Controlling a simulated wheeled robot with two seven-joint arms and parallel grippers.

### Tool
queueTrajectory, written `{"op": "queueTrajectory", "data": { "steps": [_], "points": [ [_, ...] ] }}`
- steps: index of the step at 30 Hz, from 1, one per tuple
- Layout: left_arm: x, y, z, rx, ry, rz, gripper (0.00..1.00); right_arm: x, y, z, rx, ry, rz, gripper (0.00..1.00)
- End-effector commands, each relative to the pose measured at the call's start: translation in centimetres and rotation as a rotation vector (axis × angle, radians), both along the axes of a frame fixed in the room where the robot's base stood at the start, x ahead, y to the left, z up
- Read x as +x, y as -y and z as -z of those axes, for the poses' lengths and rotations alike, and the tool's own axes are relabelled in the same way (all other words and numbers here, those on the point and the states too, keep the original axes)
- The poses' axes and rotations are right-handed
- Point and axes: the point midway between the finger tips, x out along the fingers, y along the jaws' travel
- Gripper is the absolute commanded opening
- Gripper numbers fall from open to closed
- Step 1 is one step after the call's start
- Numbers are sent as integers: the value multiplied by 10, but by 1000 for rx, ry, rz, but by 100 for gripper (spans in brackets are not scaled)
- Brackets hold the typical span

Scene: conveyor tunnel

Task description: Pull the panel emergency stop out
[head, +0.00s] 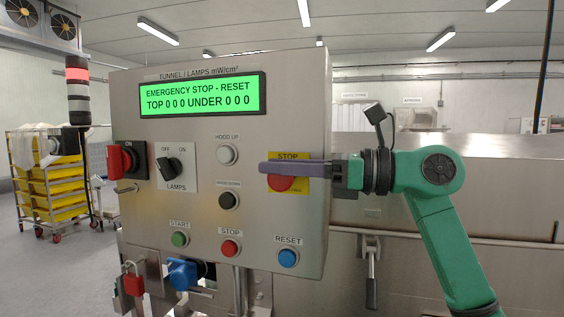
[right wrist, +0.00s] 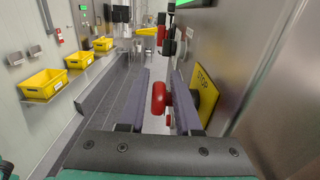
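The panel emergency stop is a red mushroom button (head: 281,184) on a yellow STOP plate (head: 302,187) at the right of the steel control panel. My right gripper (head: 264,168) reaches in from the right, and its grey-purple finger crosses in front of the button's upper part. The fingers are open; whether one touches the button is not clear. My left gripper is not in view.
The green display (head: 200,97) reads EMERGENCY STOP - RESET. Close by are a blue RESET button (head: 288,257), a red STOP button (head: 230,248), a black button (head: 229,200) and a white button (head: 227,154). A red rotary switch (head: 121,161) is at the panel's left.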

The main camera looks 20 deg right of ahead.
Motion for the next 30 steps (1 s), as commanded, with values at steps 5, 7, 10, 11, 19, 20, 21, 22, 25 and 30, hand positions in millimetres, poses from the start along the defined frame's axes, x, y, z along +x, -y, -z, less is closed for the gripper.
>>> {"op": "queueTrajectory", "data": {
  "steps": [5, 7, 10, 11, 19, 20, 21, 22, 25, 30],
  "points": [
    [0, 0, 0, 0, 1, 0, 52, 0, 0, 0, 0, 0, 0, 0],
    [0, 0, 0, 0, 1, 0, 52, 0, 0, 0, 0, 0, 0, 0],
    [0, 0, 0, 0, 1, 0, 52, 0, 0, 0, 0, 0, 0, 0],
    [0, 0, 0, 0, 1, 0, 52, 0, 0, 0, 0, 0, 0, 0],
    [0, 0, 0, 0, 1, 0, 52, 0, 1, 0, 1, 1, 0, 0],
    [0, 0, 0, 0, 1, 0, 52, 0, 1, 0, 1, 1, 0, 0],
    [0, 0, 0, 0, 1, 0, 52, 0, 1, 0, 1, 1, 0, 0],
    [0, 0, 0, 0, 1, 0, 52, 0, 1, 0, 1, 1, 0, 0],
    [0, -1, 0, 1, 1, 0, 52, 0, 1, 0, 1, 1, 0, 0],
    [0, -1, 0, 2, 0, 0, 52, 0, 1, 0, 1, 1, 0, 0]
  ]
}}
